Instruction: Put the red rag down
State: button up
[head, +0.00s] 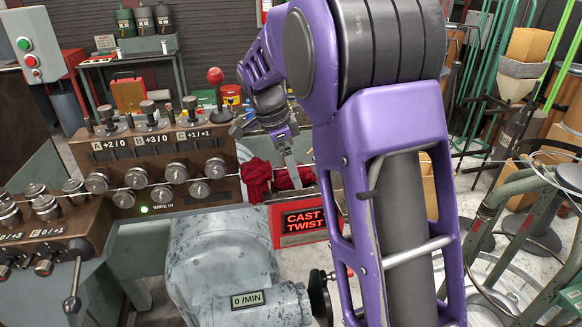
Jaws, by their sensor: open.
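The red rag (257,180) lies crumpled at the right end of the brown coiler panel, above the red sign. More red cloth shows just to its right, behind and beside the fingers; I cannot tell whether it is the same piece. My gripper (294,181) points down at this red cloth, its jaws open. The fingers overlap the cloth in the picture, and I cannot tell whether they touch it. My purple arm hides what lies to the right.
The brown panel (150,170) with knobs and rollers stands at left. The grey machine housing (215,255) and the lit "CAST TWIST" sign (304,221) are in front. A red ball-topped lever (215,76) stands behind. A green frame (515,215) is at right.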

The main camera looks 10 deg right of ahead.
jog(key=p+v, duration=0.1)
jog(key=v, duration=1.1)
jog(key=shift+r, duration=0.2)
jog(key=shift+d, duration=0.1)
